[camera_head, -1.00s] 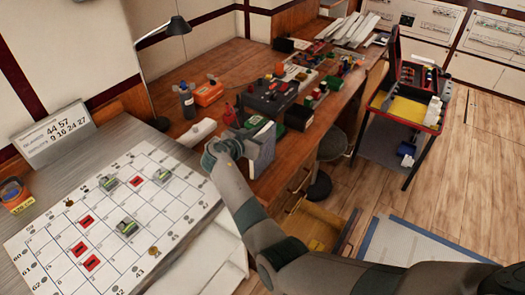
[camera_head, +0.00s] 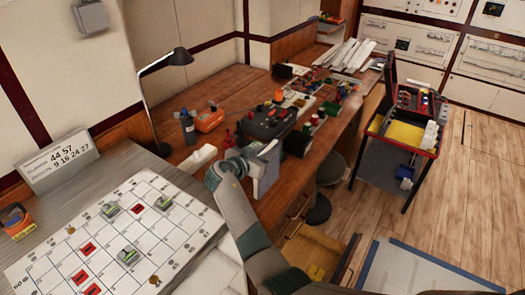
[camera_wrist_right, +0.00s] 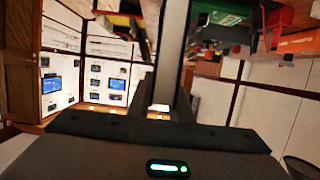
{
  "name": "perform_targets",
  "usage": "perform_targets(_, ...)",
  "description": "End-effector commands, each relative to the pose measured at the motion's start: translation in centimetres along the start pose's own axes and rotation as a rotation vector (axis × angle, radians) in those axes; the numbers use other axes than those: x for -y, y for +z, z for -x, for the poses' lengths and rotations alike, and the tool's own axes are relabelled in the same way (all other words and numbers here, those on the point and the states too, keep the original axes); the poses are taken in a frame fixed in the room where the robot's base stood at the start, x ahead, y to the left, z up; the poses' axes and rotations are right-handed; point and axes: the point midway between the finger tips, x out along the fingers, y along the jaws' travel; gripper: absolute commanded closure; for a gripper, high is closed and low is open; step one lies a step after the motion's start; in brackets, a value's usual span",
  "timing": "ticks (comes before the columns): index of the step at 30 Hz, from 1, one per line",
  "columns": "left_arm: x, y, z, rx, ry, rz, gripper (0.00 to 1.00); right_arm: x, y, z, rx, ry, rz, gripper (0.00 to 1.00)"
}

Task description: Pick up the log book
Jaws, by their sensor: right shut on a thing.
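The log book (camera_head: 267,171) is a grey-blue, flat, upright thing at the front edge of the wooden desk, in the middle of the head view. My right gripper (camera_head: 250,162) is shut on it from the left, and the hand hides part of the book. In the right wrist view a grey, narrow edge (camera_wrist_right: 172,50), likely the book, stands upright above the gripper body. I cannot tell whether the book touches the desk. My left gripper is not in view.
A black device (camera_head: 266,122) and an orange case (camera_head: 209,121) stand on the desk behind the book. The grid board (camera_head: 150,215) with small blocks lies at the left. A stool (camera_head: 330,170) and a red-edged cart (camera_head: 408,132) stand right, with open floor beyond.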

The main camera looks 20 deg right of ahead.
Motion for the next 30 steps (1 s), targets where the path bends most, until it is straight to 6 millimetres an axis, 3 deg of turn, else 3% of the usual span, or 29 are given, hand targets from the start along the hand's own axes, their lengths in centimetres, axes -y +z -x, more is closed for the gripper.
perform_targets(6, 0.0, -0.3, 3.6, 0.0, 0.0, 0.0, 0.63, -3.4, -3.1, 0.1, -0.004, 0.001, -0.001, 1.0)
perform_targets(15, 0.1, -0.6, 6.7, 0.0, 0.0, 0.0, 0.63, -7.9, -5.7, -0.2, -0.002, 0.0, 0.0, 1.0)
perform_targets(21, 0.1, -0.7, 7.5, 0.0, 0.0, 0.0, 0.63, -9.3, -6.5, -0.4, -0.003, 0.0, 0.0, 1.0)
perform_targets(30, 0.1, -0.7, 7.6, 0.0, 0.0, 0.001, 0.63, -9.6, -6.5, -0.5, -0.003, -0.001, 0.0, 1.0)
